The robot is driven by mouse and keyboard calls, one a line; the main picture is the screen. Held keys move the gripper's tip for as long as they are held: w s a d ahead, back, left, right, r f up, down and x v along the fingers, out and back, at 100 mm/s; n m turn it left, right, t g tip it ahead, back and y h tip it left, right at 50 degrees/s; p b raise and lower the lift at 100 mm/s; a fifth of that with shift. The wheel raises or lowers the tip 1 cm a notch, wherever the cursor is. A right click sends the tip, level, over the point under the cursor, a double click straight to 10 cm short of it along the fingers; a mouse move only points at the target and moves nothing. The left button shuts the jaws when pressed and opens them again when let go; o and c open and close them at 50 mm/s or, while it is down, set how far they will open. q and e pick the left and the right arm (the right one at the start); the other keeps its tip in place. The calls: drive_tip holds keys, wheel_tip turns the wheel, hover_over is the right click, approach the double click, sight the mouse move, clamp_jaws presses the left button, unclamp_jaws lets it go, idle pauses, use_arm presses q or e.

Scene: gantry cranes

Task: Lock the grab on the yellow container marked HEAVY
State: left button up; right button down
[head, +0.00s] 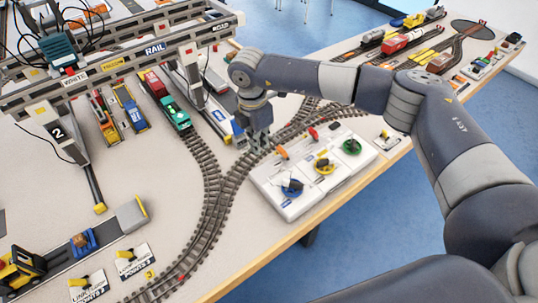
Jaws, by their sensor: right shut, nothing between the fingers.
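I cannot make out a yellow container marked HEAVY; no such marking is readable. The gantry crane (118,65) stands at the upper left, with labels WHITE, RAIL and ROAD on its beam and a 2 on its leg. A dark teal trolley (58,47) sits on the beam. I cannot make out a grab. A white control panel (312,190) carries a blue knob (291,187), a yellow knob (324,166) and a green knob (351,147). My right gripper (258,140) is shut and empty, pointing down just off the panel's upper left corner. My left gripper is out of view.
A green locomotive (174,112) stands on the track below the crane, next to a blue truck (130,108). Curved track (212,190) runs left of the panel. A yellow forklift (22,268) is at the lower left. Several wagons, one red (403,41), stand at the back right.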

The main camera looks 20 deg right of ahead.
sight(284, 154)
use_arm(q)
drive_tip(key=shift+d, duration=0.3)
use_arm(e)
drive_tip(key=shift+d+f, duration=0.1)
drive_tip(key=f+p, duration=0.1)
drive_tip(key=f, duration=0.5)
drive_tip(key=f+p, duration=0.1)
drive_tip(key=f, duration=0.2)
drive_tip(key=shift+w+d+f+p, duration=0.15)
drive_tip(key=shift+d+f+p, duration=0.1)
drive_tip(key=shift+d+p, duration=0.1)
drive_tip(key=shift+w+d+r+p, duration=0.25)
drive_tip(key=shift+d+p, duration=0.05)
drive_tip(key=shift+d, duration=0.25)
drive_tip(key=shift+w+d+r+p, duration=0.25)
drive_tip(key=shift+d+p, duration=0.05)
drive_tip(key=shift+d, duration=0.2)
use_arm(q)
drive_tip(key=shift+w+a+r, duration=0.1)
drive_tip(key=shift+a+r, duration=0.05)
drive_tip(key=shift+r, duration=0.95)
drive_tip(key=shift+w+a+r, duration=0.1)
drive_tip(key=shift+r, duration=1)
use_arm(e)
drive_tip(key=shift+w+d+r, duration=0.15)
drive_tip(key=shift+d, duration=0.55)
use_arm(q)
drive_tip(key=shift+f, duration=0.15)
use_arm(e)
drive_tip(key=shift+d, duration=0.1)
